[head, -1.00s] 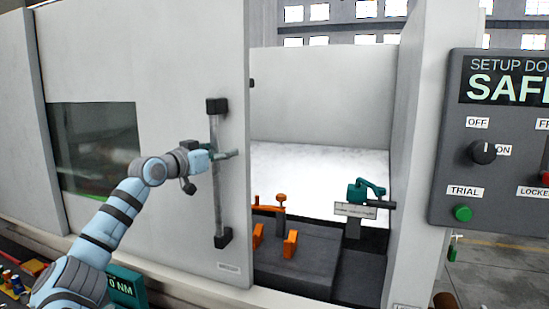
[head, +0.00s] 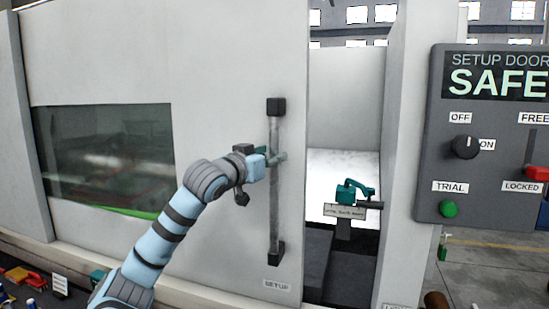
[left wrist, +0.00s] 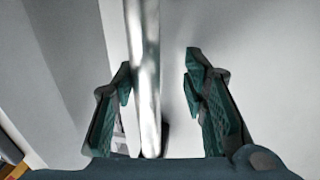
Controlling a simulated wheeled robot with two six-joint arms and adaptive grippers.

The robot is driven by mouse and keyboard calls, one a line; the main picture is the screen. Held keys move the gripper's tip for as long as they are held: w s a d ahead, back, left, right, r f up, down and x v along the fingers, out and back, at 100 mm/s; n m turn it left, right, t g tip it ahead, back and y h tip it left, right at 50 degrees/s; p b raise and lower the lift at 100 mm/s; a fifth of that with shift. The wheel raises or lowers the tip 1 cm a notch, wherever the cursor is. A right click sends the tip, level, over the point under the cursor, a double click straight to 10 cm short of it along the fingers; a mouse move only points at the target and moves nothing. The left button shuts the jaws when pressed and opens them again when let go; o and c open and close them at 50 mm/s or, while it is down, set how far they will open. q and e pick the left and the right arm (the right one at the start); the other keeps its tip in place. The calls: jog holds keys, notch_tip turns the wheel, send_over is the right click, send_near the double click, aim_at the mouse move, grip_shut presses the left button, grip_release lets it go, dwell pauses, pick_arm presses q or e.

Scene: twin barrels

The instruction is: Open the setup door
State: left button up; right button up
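The setup door (head: 225,60) is a large pale sliding panel with a window and a small SETUP label (head: 277,286). A gap shows between its right edge and the machine's frame. Its vertical bar handle (head: 274,215) has dark end mounts. My left gripper (head: 280,158) is at the upper middle of the bar. In the left wrist view the bar (left wrist: 146,60) passes between the green fingers of my left gripper (left wrist: 158,78). The left finger is close to the bar; clear space separates the right finger from it. My right gripper is not in view.
A control panel (head: 490,205) reading SETUP DOOR SAFE stands at the right, with a knob (head: 466,147), a green TRIAL button (head: 448,209) and a red switch (head: 537,173). A teal clamp (head: 352,190) shows inside the gap. Small items lie at the lower left.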

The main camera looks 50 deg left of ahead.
pick_arm(q)
jog(key=shift+a, duration=0.1)
jog(key=b+v, duration=1)
jog(key=v, duration=0.6)
jog(key=shift+s+b, duration=0.35)
jog(key=shift+b, duration=0.05)
